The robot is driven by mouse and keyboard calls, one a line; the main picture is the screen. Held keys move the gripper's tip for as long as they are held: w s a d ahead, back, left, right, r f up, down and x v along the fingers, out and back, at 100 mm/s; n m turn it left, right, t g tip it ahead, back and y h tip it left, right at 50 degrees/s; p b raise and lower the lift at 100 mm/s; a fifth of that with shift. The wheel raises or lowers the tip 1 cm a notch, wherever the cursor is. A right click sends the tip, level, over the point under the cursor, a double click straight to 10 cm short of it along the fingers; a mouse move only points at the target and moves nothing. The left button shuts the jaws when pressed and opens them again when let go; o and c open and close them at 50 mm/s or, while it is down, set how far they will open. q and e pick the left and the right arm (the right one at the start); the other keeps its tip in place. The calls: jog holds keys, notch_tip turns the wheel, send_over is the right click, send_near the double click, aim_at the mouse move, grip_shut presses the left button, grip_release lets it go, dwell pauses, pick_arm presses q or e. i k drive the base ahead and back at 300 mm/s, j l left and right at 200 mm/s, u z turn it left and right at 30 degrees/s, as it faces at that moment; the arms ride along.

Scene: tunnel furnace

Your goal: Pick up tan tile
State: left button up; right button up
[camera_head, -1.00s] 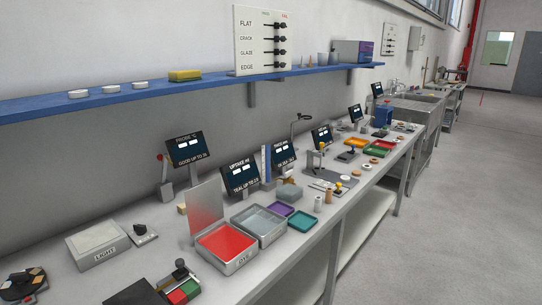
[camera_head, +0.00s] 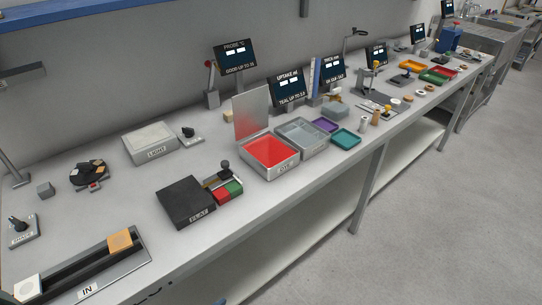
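A tan tile (camera_head: 120,241) lies at the right end of the dark channel of the IN tray (camera_head: 88,291), at the lower left of the bench. A whitish tile (camera_head: 27,288) with a small round mark lies at the tray's left end. A dark round holder (camera_head: 90,176) with small tan and brown pieces stands further back.
A black block (camera_head: 187,203) with red and green pads stands right of the tray. Behind it are a LIGHT box (camera_head: 151,142) and an open red DYE bin (camera_head: 268,158). A small grey cube (camera_head: 46,190) and a knob plate (camera_head: 22,231) stand at left. Bare bench lies between them.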

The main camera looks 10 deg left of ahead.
aim_at(120, 242)
jog(key=u, duration=1.6)
jog(key=z, duration=0.45)
jog(key=k+l, duration=0.05)
